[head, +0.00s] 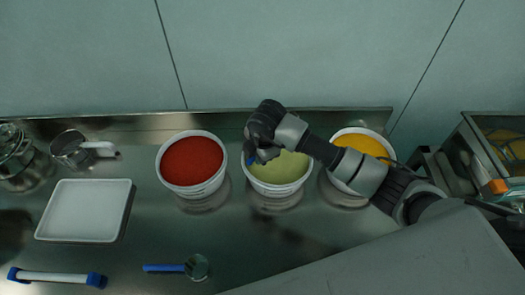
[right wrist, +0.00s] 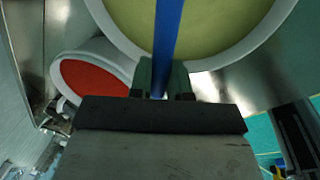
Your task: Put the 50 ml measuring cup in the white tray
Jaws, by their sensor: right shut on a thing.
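The white tray (head: 82,210) lies flat and empty on the left of the steel table in the head view. My right gripper (head: 254,157) is over the bucket of green powder. In the right wrist view my right gripper (right wrist: 162,82) is shut on a long blue handle (right wrist: 168,32) that reaches across the bucket's opening. The far end of this tool is out of view, so I cannot tell its size. A small steel cup with a blue handle (head: 165,267) lies at the table's front. My left gripper is not in view.
The green bucket (head: 278,188) stands between a red powder bucket (head: 192,188) and a yellow powder bucket (head: 338,186). A steel cup with a white handle (head: 70,150) is behind the tray. A blue-ended white rod (head: 55,277) lies in front. Table between tray and red bucket is clear.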

